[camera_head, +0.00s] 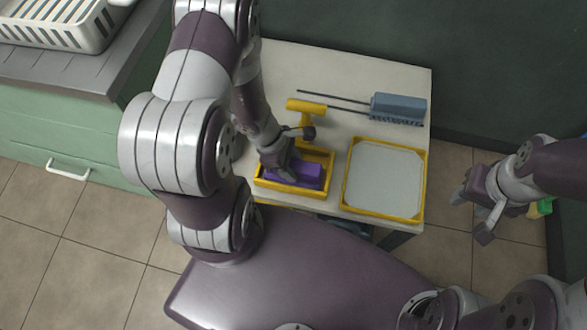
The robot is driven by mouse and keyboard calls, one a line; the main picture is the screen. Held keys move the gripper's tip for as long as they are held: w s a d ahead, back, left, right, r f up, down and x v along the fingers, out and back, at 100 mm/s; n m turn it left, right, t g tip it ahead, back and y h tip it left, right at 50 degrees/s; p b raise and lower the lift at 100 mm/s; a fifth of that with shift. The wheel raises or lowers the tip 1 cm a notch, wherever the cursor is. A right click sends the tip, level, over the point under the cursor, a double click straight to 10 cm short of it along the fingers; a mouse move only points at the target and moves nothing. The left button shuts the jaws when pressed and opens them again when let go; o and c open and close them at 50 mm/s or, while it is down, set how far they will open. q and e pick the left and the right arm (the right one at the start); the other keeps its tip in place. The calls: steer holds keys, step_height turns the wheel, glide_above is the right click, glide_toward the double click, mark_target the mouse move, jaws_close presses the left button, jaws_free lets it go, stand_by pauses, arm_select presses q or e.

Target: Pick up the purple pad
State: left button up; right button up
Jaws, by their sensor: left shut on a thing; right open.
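The purple pad (312,171) lies in a small yellow tray (292,192) on the white table. My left gripper (285,174) reaches down into this tray from above and is shut on the purple pad. The gripper covers the pad's left part, and its fingertips are partly hidden. My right gripper (470,215) is open and empty, off the right side of the table above the floor.
A yellow-rimmed tray with a pale inside (346,203) is right of the small tray. A white rack (95,40) stands on the grey counter (75,72) at left.

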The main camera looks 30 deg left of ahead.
arm_select(q)
steer(key=shift+r+p, duration=0.3)
steer(key=shift+r, duration=0.15)
steer(key=r, duration=0.1)
steer(key=r+p, duration=0.2)
steer(key=r, duration=0.1)
steer(key=shift+d, duration=0.35)
steer(key=d+r+p, duration=0.2)
steer(key=d+r, duration=0.4)
steer(key=d, duration=0.5)
steer(key=shift+p, duration=0.3)
